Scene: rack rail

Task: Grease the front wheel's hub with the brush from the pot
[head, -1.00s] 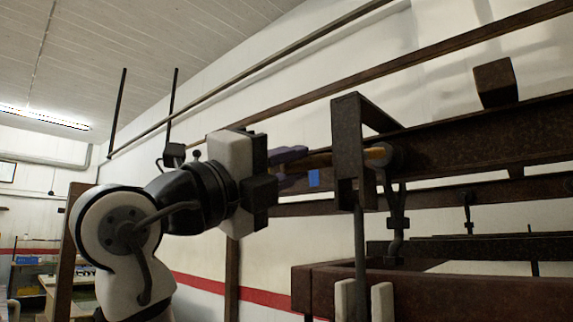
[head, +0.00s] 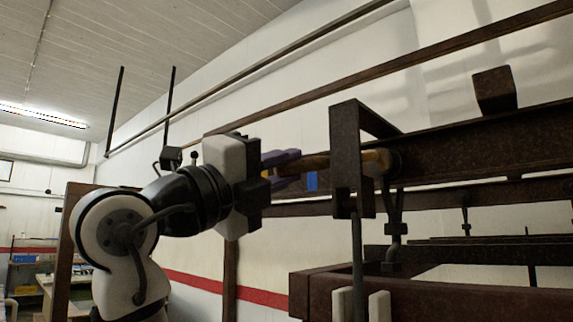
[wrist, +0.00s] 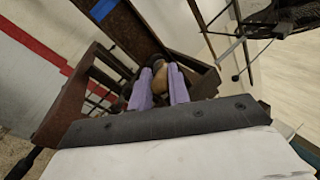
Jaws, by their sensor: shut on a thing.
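My gripper (head: 283,162) has purple fingers closed on the wooden handle of the brush (head: 315,161). The brush points right, roughly level, and passes behind a rusty hanging bracket (head: 345,145). Its yellowish far part shows past the bracket, at a dark round wheel (head: 395,162) on the rail. I cannot tell whether the tip touches the hub. In the wrist view the fingers (wrist: 159,90) hold the brown brush (wrist: 160,78) between them; its tip is hidden among dark metal. I cannot make out the pot.
A long rusty rail (head: 460,140) runs right from the bracket. A hook (head: 393,225) hangs below the wheel. Rusty beams (head: 450,300) fill the lower right. A small blue patch (head: 311,181) lies just below the brush. The white wall is behind.

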